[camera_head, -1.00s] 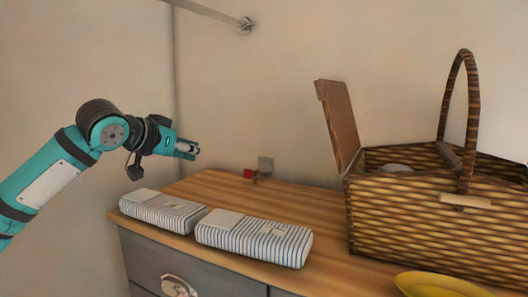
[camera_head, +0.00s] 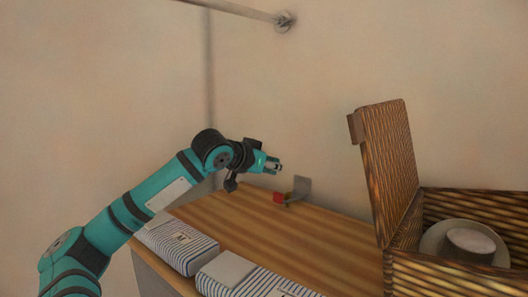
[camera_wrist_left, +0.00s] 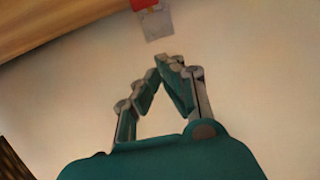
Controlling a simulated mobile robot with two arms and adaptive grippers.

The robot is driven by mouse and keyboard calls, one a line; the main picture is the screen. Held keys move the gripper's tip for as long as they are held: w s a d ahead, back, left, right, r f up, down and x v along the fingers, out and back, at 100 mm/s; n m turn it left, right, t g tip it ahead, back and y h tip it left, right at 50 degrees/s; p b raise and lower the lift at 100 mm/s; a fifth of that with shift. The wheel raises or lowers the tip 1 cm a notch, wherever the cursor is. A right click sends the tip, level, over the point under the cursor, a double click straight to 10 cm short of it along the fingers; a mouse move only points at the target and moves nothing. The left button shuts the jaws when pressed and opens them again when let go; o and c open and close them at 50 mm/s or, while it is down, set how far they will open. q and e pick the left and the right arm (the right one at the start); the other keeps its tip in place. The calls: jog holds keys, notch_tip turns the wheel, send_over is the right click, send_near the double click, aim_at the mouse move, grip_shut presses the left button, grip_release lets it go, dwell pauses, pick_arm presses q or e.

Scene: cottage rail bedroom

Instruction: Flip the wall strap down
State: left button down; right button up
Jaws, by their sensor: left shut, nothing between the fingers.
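The wall strap appears as a small grey flap (camera_head: 300,187) with a red block (camera_head: 279,197) beside its lower left, low at the back of the wooden dresser top. In the left wrist view the grey flap (camera_wrist_left: 155,23) and red block (camera_wrist_left: 145,4) show at the top edge, partly cut off, just beyond my fingertips. My left gripper (camera_head: 277,164) is shut and empty, a little above and left of the flap, and looks apart from it. In the left wrist view its fingertips (camera_wrist_left: 172,62) meet. My right gripper is not in view.
A rail (camera_head: 235,10) is fixed to the wall above.

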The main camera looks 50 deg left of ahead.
aim_at(279, 196)
pick_arm(q)
jog(key=w+f, duration=0.2)
jog(key=f, duration=0.1)
jog(key=shift+w+a+f, duration=0.15)
jog(key=shift+w, duration=0.25)
jog(key=shift+s+f, duration=0.15)
jog(key=shift+f, duration=0.2)
jog(key=shift+s+f, duration=0.35)
jog(key=shift+f, duration=0.05)
jog(key=shift+w+f, duration=0.15)
jog(key=shift+f, duration=0.05)
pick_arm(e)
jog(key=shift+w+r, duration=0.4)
